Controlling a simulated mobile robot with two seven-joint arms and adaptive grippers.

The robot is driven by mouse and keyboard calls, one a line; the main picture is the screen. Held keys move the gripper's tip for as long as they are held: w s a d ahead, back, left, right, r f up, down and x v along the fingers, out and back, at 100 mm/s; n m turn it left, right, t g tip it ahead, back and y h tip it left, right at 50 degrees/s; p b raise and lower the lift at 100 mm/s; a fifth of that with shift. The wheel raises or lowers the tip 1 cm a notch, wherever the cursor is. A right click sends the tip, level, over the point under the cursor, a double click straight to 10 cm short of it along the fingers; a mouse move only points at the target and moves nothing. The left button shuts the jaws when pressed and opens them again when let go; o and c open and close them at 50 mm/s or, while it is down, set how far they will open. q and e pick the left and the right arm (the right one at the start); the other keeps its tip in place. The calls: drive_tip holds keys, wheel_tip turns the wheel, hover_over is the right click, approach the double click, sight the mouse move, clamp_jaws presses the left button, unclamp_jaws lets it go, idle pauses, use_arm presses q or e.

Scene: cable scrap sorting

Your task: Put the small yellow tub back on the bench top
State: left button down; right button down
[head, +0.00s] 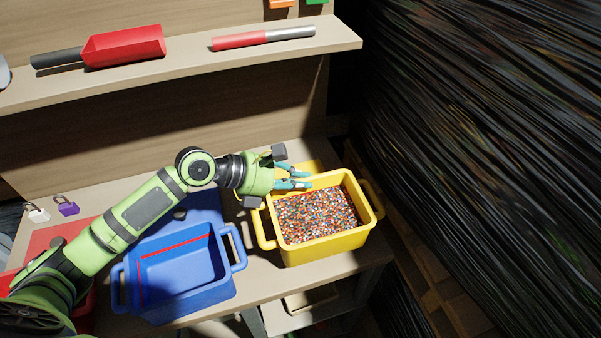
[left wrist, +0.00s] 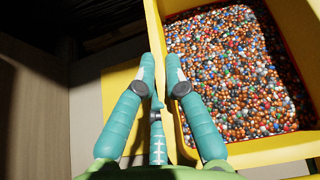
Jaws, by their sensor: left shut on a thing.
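The small yellow tub (head: 322,248) has a handle at each end and is full of small multicoloured granules (head: 318,214). It is at the right end of the bench top (head: 262,288), near the front edge; whether it rests there or is held just above, I cannot tell. My left gripper (head: 307,179) is shut on its back wall. In the left wrist view, the fingers (left wrist: 161,64) lie on either side of the tub's wall (left wrist: 157,35), one inside and one outside. My right gripper is not in view.
A blue tub (head: 185,272) stands left of the yellow one, under my left arm. Red and blue areas lie on the bench, with two small padlocks (head: 67,206) at left. A shelf (head: 190,68) above holds a red scoop (head: 124,46) and a red-and-grey rod. Dark wrapped stacks rise at right.

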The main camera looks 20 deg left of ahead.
sight(302, 194)
use_arm(q)
drive_tip(key=f, duration=0.3)
drive_tip(key=shift+w+f, duration=0.2)
drive_tip(key=shift+f, duration=0.1)
drive_tip(key=c, duration=1.7)
unclamp_jaws()
drive_tip(key=shift+s+f, duration=0.15)
drive_tip(key=shift+f, duration=0.3)
drive_tip(key=o, duration=0.4)
drive_tip(key=shift+c, duration=0.2)
drive_tip(key=shift+s+r, duration=0.1)
drive_tip(key=shift+r, duration=0.05)
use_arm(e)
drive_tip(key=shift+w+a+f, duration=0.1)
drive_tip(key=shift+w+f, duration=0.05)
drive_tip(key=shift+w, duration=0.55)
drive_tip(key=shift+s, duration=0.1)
